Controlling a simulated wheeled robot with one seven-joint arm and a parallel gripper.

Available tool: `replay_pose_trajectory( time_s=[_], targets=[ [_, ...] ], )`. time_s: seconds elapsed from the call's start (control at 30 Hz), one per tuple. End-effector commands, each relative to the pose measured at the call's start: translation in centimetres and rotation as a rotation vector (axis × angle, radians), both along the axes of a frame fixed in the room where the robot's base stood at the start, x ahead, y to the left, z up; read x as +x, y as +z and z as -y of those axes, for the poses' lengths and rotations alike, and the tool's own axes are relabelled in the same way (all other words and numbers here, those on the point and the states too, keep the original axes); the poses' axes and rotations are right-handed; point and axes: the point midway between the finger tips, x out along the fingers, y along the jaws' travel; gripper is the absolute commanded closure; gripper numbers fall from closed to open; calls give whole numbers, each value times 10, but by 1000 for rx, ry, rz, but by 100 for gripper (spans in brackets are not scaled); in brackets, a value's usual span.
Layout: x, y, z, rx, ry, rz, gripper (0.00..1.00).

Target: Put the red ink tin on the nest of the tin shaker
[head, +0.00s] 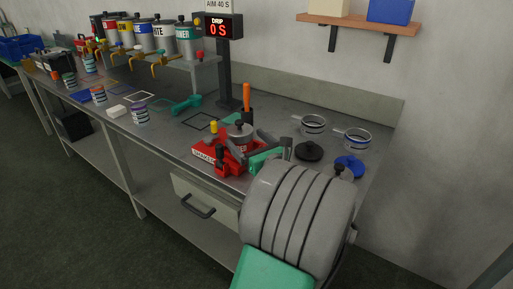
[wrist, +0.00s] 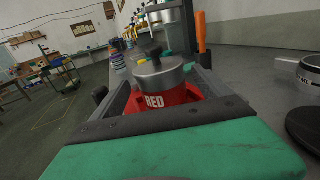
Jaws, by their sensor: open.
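The red ink tin (head: 239,139) has a grey lid with a dark knob and stands upright at the red tin shaker (head: 204,155), near the front edge of the bench. In the wrist view the tin (wrist: 165,78) reads RED and appears to sit on the shaker's nest; its bottom is hidden. My gripper (head: 262,149) is open at the tin. In the wrist view its fingers (wrist: 163,99) lie on either side of the tin, and I cannot tell whether they touch it.
An orange-handled tool (head: 247,92) stands behind the shaker. To the right are two pans (head: 313,125), a black lid (head: 309,151) and a blue lid (head: 349,166). A post with a display (head: 223,26) rises at the back. Several ink dispensers (head: 163,38) line the left.

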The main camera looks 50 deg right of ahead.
Motion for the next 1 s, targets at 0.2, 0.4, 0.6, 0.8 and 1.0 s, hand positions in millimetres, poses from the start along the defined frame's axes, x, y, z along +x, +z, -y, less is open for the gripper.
replay_pose_trajectory(
  time_s=[0.2, 0.4, 0.6, 0.8, 1.0],
  targets=[
    [-54, 1, -15, 1, -6, -1, 11],
    [-73, 0, -23, 0, -1, 0, 11],
    [-73, 0, -24, -1, 1, 1, 11],
    [-73, 0, -24, 0, 1, 1, 11],
    [-73, 0, -24, 0, 1, 1, 11]
  ],
)
